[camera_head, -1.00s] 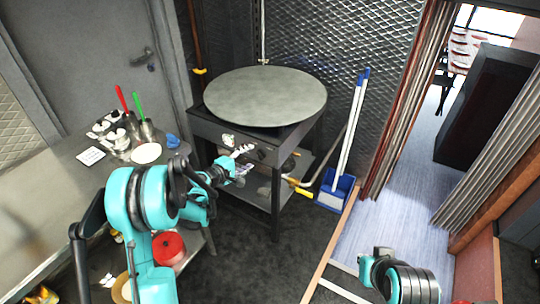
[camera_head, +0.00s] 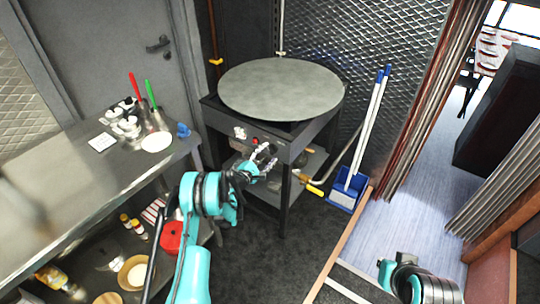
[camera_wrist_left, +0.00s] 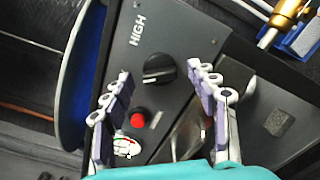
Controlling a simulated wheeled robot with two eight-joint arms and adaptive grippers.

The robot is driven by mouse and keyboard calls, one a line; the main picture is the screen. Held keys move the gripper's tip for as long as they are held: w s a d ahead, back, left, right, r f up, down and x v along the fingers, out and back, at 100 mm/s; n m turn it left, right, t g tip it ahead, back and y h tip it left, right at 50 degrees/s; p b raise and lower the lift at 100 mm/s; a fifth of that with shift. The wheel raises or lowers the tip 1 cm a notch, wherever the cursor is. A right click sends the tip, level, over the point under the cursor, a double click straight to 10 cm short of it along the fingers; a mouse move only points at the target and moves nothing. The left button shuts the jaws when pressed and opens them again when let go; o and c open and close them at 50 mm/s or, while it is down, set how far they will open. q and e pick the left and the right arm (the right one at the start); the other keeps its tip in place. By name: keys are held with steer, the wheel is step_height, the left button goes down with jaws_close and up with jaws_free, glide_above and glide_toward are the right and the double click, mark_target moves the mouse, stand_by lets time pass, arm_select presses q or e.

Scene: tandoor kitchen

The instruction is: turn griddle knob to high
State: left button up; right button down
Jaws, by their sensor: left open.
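The griddle (camera_head: 282,88) is a round grey plate on a dark stand. Its black knob (camera_wrist_left: 159,69) shows in the left wrist view on the dark control panel (camera_wrist_left: 190,38), with the word HIGH printed above it and a red button (camera_wrist_left: 138,117) below. The knob's pointer does not visibly line up with HIGH. My left gripper (camera_head: 262,158) is at the front of the panel. In the left wrist view its open fingers (camera_wrist_left: 163,92) stand on either side of the knob, apart from it. My right arm shows at the lower right, but its fingers are not clear.
A steel counter (camera_head: 60,185) with a white plate (camera_head: 156,142) and utensils stands on the left. A blue dustpan (camera_head: 348,188) with white handles stands right of the griddle. A yellow-handled gas pipe (camera_head: 314,190) runs beside the stand. Dark floor lies in front.

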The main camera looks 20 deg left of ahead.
arm_select(q)
steer(key=shift+x, duration=0.8)
steer(key=c, duration=1.2)
steer(key=shift+o, duration=0.2)
steer(key=shift+m, duration=0.4)
steer(key=m, duration=0.2)
steer(key=shift+m, duration=0.4)
steer(key=m, duration=0.3)
steer(key=shift+f+m, duration=0.1)
steer(key=shift+m, duration=0.3)
steer(key=m, duration=0.6)
steer(key=shift+f, duration=0.1)
steer(key=shift+m, duration=0.4)
